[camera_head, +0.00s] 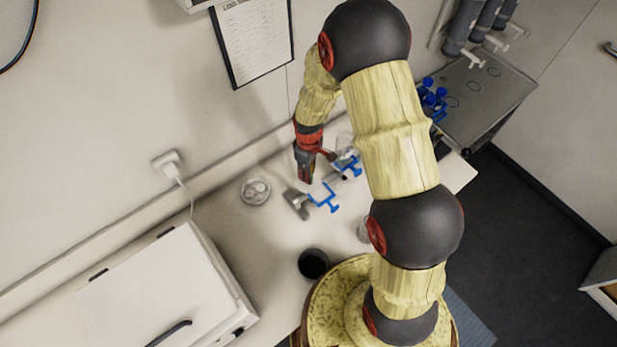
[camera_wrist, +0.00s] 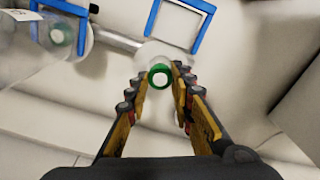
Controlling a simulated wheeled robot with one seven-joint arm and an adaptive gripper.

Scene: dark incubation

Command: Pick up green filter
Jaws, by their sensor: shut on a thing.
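A small green ring-shaped filter with a pale centre (camera_wrist: 159,71) sits between my fingertips in the wrist view. My gripper (camera_wrist: 161,82) is shut on it. A pale round shape lies just beyond the ring; I cannot tell whether it is joined to it. In the head view my gripper (camera_head: 305,178) points down over the bench beside the blue clamps, and the held filter cannot be made out there. A second green ring (camera_wrist: 57,36) shows through clear ware at the upper left of the wrist view.
Blue clamps (camera_head: 325,198) on a metal stand are close to my gripper. A round dish (camera_head: 256,191) lies left of it, and a black cup (camera_head: 314,264) stands nearer. A white box device (camera_head: 165,295) fills the lower left. Blue-capped items (camera_head: 433,97) stand on the right.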

